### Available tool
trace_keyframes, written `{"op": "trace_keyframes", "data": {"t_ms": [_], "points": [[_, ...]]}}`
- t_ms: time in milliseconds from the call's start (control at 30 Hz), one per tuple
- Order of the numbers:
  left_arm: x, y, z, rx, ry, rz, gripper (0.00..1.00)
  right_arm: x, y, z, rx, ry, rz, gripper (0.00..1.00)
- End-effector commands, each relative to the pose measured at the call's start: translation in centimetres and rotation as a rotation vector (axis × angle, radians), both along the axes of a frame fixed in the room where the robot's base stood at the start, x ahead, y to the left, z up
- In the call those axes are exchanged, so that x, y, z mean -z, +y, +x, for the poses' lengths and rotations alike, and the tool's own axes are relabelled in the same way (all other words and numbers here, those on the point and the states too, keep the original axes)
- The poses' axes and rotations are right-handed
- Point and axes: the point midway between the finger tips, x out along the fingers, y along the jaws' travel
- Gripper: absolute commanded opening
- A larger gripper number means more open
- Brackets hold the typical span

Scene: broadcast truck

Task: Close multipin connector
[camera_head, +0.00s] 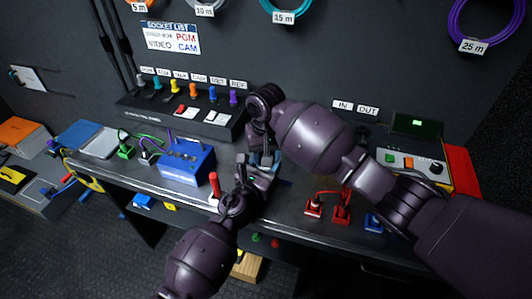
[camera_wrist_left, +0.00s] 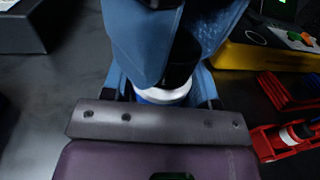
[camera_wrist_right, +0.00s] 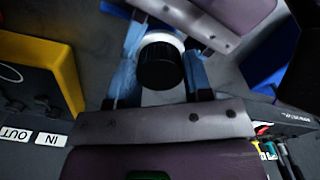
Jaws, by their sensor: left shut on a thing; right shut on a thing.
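My left gripper (camera_head: 258,174) and right gripper (camera_head: 264,158) meet above the middle of the bench. Both are shut on the multipin connector, which their fingers mostly hide in the head view. In the left wrist view a white-ringed part with a blue lower edge (camera_wrist_left: 163,95) sits in my left gripper's blue fingers. A black part (camera_wrist_left: 182,62) is directly against it, between the right gripper's blue fingers. The right wrist view shows the black round end (camera_wrist_right: 160,66) between blue fingers, with the white ring (camera_wrist_right: 163,38) behind it. Whether the halves are fully seated is hidden.
A blue box (camera_head: 186,165) and an upright red-handled item (camera_head: 213,187) stand left of the grippers. Red connectors (camera_head: 341,214) and a blue connector (camera_head: 374,221) lie right. A panel with coloured plugs (camera_head: 185,115) stands behind. A yellow-sided control box (camera_head: 410,170) is far right.

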Motion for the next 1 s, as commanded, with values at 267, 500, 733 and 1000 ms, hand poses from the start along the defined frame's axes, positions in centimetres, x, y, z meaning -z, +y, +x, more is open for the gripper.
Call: {"op": "trace_keyframes", "data": {"t_ms": [267, 500, 733, 1000], "points": [[0.0, 0.0, 0.0, 0.0, 0.0, 0.0, 0.0, 0.0, 0.1, -0.1, 0.44, 0.003, 0.004, 0.18], [0.0, 0.0, 0.0, 0.001, 0.0, 0.0, 0.0, 0.0, 0.1, 0.0, 0.446, 0.0, 0.001, 0.57], [0.0, 0.0, 0.0, 0.001, 0.0, 0.0, 0.0, 0.0, 0.0, 0.0, 0.445, 0.0, 0.001, 0.71], [0.0, 0.0, 0.0, 0.001, 0.0, 0.0, 0.0, -1.2, 0.1, 0.1, 0.443, -0.002, 0.003, 0.71]]}}
